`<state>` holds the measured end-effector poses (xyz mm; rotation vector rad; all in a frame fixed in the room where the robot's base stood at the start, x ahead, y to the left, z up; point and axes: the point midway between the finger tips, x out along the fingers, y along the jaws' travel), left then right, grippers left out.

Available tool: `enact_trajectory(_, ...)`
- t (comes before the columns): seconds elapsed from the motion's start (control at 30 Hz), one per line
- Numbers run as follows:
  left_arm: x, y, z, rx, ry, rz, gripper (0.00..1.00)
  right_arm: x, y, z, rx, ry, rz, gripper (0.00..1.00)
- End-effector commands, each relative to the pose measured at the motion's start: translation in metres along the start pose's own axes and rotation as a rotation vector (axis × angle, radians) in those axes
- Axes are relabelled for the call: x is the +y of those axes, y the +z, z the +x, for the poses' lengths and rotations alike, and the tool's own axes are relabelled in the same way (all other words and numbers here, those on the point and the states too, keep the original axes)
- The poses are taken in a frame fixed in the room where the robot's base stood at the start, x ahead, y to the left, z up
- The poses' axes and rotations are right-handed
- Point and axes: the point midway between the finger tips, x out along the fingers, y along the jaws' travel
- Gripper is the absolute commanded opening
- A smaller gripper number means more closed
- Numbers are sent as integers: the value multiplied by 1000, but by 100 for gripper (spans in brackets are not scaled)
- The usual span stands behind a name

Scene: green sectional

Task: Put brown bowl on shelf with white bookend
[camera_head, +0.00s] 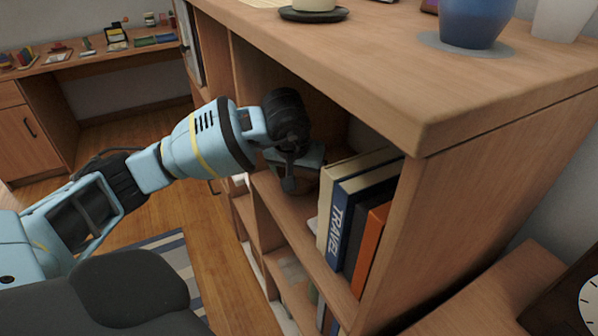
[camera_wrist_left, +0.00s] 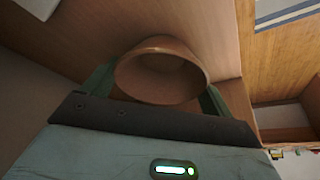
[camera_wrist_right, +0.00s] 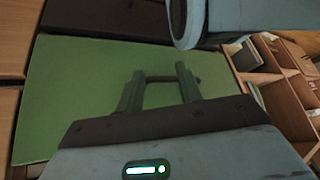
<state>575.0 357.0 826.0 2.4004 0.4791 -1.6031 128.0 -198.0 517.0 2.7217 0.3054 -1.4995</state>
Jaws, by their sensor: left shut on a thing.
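The brown bowl (camera_wrist_left: 160,78) sits between the two fingers of my left gripper (camera_wrist_left: 157,90) in the left wrist view, its opening facing the camera. My left gripper (camera_head: 296,168) is shut on it inside a compartment of the wooden shelf unit (camera_head: 490,180), left of the upright books. In the head view the gripper mostly hides the bowl. A white flat piece (camera_wrist_left: 38,6) at the top left of the left wrist view may be the white bookend; I cannot tell. My right gripper (camera_wrist_right: 160,90) is open and empty, over a green surface.
Upright books (camera_head: 350,215), one marked TRAVEL, stand right of my left gripper in the same compartment. The shelf's top board (camera_head: 400,70) lies above my left gripper and carries a blue pot (camera_head: 476,22). A desk (camera_head: 90,55) with small items stands at the back left.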

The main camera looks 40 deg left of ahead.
Motion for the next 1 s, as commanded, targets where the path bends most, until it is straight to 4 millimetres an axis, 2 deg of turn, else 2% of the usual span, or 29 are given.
enact_trajectory(0.17,0,1,2,0,-1,0,63,0,1,1,-2,0,-1,36)
enact_trajectory(0.2,0,1,3,0,0,0,87,0,1,1,-2,0,-1,36)
enact_trajectory(0.3,0,1,2,0,0,0,100,1,1,1,-2,0,-3,36)
enact_trajectory(0.53,0,1,2,0,0,0,100,2,1,0,-3,-1,-9,36)
enact_trajectory(0.63,0,-1,-5,2,1,0,100,2,0,-1,-1,-1,-9,36)
enact_trajectory(1.0,0,-1,-60,3,1,0,100,1,-5,-4,6,-1,-7,36)
